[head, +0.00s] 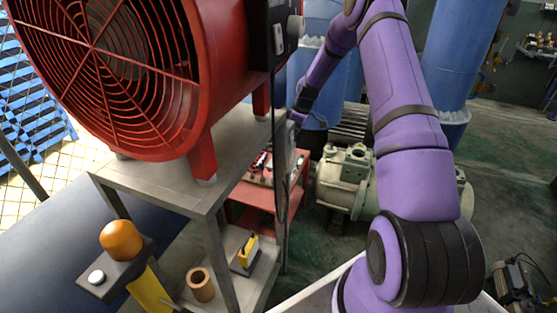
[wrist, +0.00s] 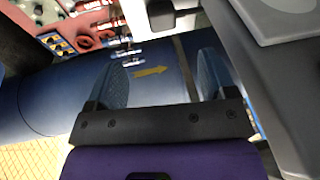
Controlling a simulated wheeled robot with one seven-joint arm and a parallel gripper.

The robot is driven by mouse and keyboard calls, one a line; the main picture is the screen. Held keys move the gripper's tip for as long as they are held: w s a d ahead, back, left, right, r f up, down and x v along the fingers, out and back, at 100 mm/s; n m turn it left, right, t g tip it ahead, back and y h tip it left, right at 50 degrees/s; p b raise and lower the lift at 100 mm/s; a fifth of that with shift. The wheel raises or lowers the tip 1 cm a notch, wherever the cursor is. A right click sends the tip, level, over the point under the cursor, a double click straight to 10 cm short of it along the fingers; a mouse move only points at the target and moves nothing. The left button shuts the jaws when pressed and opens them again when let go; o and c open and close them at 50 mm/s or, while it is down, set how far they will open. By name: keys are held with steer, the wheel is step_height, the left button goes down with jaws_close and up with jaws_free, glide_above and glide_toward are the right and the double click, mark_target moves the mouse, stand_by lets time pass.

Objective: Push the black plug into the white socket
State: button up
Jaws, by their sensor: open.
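My gripper (wrist: 164,62) is open in the wrist view, with its two blue-grey fingers apart and nothing between them. In the head view its end (head: 297,115) is small and partly hidden beside the fan stand. A black box (head: 262,35) on the red fan's side carries a small white fitting (head: 278,39); I cannot tell whether it is the white socket. A black cable (head: 283,190) hangs down by the stand. A dark block (wrist: 160,14) shows beyond the fingertips in the wrist view; I cannot tell whether it is the black plug.
The red fan (head: 197,80) stands on a grey metal stand (head: 150,181), close left of my arm. A red cart (head: 259,193) and a pale green pump (head: 343,180) are behind. Blue cylinders (head: 459,60) stand at the back. A dark grey casing (wrist: 290,80) lies close right of my gripper.

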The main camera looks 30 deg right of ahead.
steer(key=shift+a, duration=0.2)
steer(key=shift+x, duration=2.75)
steer(key=x, duration=0.5)
steer(key=shift+w+a+f, duration=0.1)
steer(key=c, duration=0.9)
